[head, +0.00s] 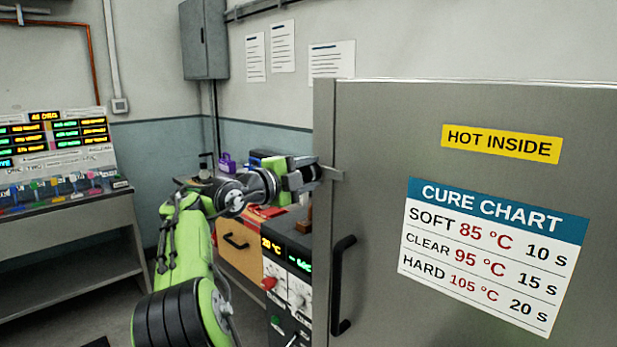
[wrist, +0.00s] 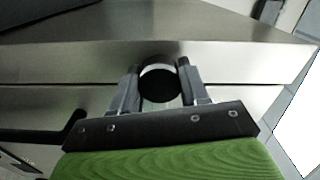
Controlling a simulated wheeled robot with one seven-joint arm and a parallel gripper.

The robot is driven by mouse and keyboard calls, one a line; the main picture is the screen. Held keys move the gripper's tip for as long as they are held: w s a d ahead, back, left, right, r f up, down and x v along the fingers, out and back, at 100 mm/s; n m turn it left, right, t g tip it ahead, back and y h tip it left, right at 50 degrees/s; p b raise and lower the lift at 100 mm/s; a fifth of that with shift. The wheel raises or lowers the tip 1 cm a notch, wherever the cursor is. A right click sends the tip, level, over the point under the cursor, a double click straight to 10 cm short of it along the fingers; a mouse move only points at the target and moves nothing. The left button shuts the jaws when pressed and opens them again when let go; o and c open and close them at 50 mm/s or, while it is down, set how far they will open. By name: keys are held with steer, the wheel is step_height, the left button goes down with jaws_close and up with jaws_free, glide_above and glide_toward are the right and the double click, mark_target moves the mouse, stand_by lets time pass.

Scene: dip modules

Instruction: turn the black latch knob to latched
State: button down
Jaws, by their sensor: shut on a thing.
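The black latch knob (wrist: 160,84) shows in the wrist view as a dark round disc with a pale rim. It sits at the steel edge of the oven cabinet, between the two fingers of my gripper (wrist: 158,74). The fingers are shut on it, one on each side.
A black door handle (head: 342,285) stands below my gripper on the cabinet. A control box with dials (head: 288,285) and a workbench with a wooden drawer (head: 238,245) lie behind my arm. A console (head: 55,160) stands at the far left, with open floor before it.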

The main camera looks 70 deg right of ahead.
stand_by(0.3)
steer(key=c, duration=0.6)
jaws_free()
steer(key=v, duration=1.6)
steer(key=shift+d+f, duration=0.1)
steer(key=shift+d, duration=0.05)
